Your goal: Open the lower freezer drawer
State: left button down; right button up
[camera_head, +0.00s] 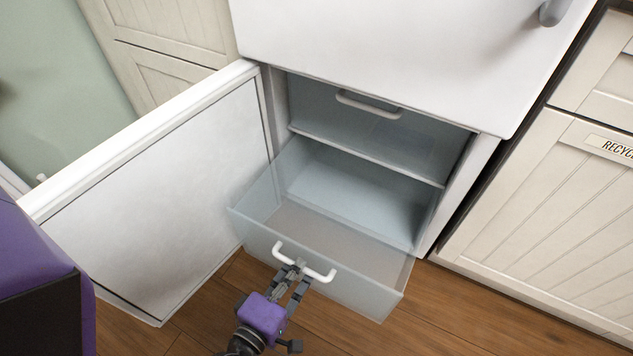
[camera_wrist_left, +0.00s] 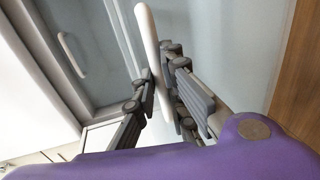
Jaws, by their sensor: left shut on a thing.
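The lower freezer drawer (camera_head: 335,275) is translucent blue-grey and is pulled well out of the white freezer. Its inside looks empty. Its white bar handle (camera_head: 318,274) is on the front panel. My left gripper (camera_head: 293,271) is shut on this handle. In the left wrist view the handle (camera_wrist_left: 148,45) runs between the fingers of my left gripper (camera_wrist_left: 165,95). The upper drawer, with its own white handle (camera_head: 368,104), is closed above; that upper handle also shows in the left wrist view (camera_wrist_left: 72,55). My right gripper is not in view.
The freezer door (camera_head: 160,190) stands wide open on the left. A white upper door (camera_head: 380,55) is closed above. Cream cabinets stand on both sides, the right one (camera_head: 560,200) carrying a recycling label. Wooden floor (camera_head: 470,310) is clear in front of the drawer.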

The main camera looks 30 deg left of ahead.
pick_arm(q)
jog(key=shift+s, duration=0.5)
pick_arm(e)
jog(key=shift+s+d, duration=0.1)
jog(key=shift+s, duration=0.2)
pick_arm(q)
jog(key=shift+r, duration=0.1)
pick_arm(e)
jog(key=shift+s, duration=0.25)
pick_arm(q)
jog(key=c, duration=1.8)
grip_release()
jog(key=s, duration=0.2)
jog(key=s+r, duration=0.1)
jog(key=s, duration=0.4)
jog(key=shift+s+r, duration=0.15)
jog(key=shift+s, duration=0.1)
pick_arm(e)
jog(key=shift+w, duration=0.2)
